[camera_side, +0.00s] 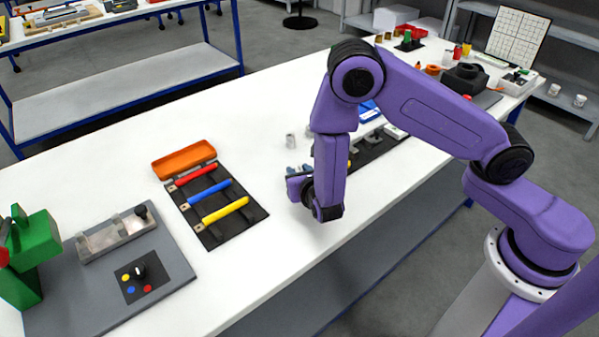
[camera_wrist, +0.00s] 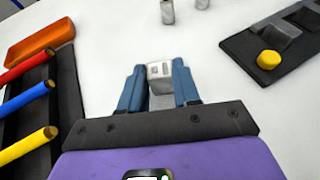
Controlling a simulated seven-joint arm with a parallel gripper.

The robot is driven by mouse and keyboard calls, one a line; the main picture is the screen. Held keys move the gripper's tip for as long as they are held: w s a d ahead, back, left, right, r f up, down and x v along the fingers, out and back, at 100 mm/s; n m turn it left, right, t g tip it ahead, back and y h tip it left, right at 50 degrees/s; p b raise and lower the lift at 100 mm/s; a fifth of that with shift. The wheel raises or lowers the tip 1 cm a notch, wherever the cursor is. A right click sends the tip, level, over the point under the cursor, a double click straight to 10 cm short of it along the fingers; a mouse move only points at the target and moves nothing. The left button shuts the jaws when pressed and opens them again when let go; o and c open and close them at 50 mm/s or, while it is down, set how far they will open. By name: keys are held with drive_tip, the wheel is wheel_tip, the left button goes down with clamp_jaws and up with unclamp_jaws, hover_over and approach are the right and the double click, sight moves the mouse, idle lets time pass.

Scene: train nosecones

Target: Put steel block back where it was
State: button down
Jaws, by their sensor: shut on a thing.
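A small steel block (camera_wrist: 159,72) with dark markings on its face is between the fingers of my gripper (camera_wrist: 158,86) in the wrist view. The blue fingers touch it on both sides, so the gripper is shut on it. In the side view my gripper (camera_side: 298,171) is over the white table, right of the file mat, and the arm largely hides the block. A black mat (camera_wrist: 285,45) lies at the right in the wrist view with grey blocks and a yellow round piece (camera_wrist: 269,60) on it. I cannot tell the block's height above the table.
A dark mat (camera_side: 256,211) holds red, blue and yellow handled tools. An orange tray (camera_side: 184,158) lies behind it. Small metal cylinders (camera_wrist: 167,12) stand beyond my gripper. A grey board with a green machine (camera_side: 35,245) is at the left. White table between the mats is clear.

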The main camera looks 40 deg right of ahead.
drive_tip(key=c, duration=0.8)
unclamp_jaws()
drive_tip(key=shift+f, duration=0.1)
drive_tip(key=shift+s+a+r, duration=0.15)
drive_tip(key=shift+s+r, duration=0.05)
drive_tip(key=shift+r, duration=0.05)
drive_tip(key=v, duration=1.1)
drive_tip(key=shift+s+r, duration=0.1)
drive_tip(key=shift+s, duration=0.15)
drive_tip(key=s+d+r+m+g+h, duration=0.1)
drive_tip(key=s+d+r+m+g, duration=0.25)
drive_tip(key=d+m, duration=0.25)
drive_tip(key=s+d+r+m+g+h, duration=0.1)
drive_tip(key=s+d+r+m+g, duration=0.25)
drive_tip(key=s+d+m, duration=0.2)
drive_tip(key=s+r+m+g+y, duration=0.2)
drive_tip(key=s+m+y, duration=0.1)
drive_tip(key=s, duration=0.3)
drive_tip(key=s+r+m+g+y, duration=0.2)
drive_tip(key=s+m+g+y, duration=0.1)
drive_tip(key=s, duration=0.3)
drive_tip(key=shift+s+d+r+m+y, duration=0.2)
drive_tip(key=shift+d+r+m+y, duration=0.15)
drive_tip(key=shift+m+y, duration=0.45)
